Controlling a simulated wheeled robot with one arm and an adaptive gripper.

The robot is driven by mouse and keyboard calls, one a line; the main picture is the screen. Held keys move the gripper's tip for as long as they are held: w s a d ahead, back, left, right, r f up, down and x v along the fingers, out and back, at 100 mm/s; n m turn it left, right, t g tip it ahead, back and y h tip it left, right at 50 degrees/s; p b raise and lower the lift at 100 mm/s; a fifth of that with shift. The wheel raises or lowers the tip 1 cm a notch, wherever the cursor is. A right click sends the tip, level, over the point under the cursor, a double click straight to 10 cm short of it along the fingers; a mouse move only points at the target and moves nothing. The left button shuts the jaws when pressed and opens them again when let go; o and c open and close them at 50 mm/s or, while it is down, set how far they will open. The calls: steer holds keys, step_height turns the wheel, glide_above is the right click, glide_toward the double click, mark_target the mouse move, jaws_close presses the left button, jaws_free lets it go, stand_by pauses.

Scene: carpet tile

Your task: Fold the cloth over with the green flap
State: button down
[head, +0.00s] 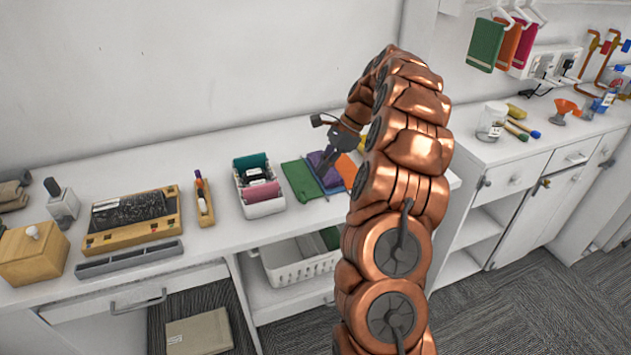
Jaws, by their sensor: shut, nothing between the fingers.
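The cloth lies on the white counter, just left of my copper arm. Its green flap (300,180) is spread flat on the left side. A purple part (318,160) is in the middle, and an orange part (346,170) shows on the right, partly hidden by my arm. I cannot tell whether the tips touch the cloth.
A white bin (264,207) with folded cloths stands just left of the cloth. Further left are a narrow wooden tray (205,213) and a wooden box with a dark top (133,236). A white basket (290,268) sits on the shelf below. Bare counter lies in front of the cloth.

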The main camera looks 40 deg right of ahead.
steer(key=b+v, duration=0.1)
steer(key=v, duration=0.5)
stand_by(0.4)
steer(key=s+a+r+n+g+h, duration=0.1)
steer(key=s+a+r+n, duration=0.2)
steer(key=a, duration=0.5)
steer(key=s+a+n+g, duration=0.1)
steer(key=s+a+n, duration=0.3)
steer(key=a, duration=0.4)
steer(key=s+a+r+n+g+h, duration=0.1)
steer(key=s+a+r+n, duration=0.2)
steer(key=a, duration=0.5)
steer(key=s+a+f+n+h, duration=0.1)
steer(key=s+f+n, duration=0.2)
steer(key=s, duration=0.5)
steer(key=s+a+f+n+h, duration=0.1)
steer(key=s+f+n, duration=0.3)
steer(key=s, duration=0.4)
steer(key=s+a+f+n+h, duration=0.2)
steer(key=s+a+f+n, duration=0.1)
steer(key=s, duration=0.6)
steer(key=shift+n, duration=0.4)
steer(key=shift+s+f, duration=0.1)
steer(key=shift+f, duration=0.05)
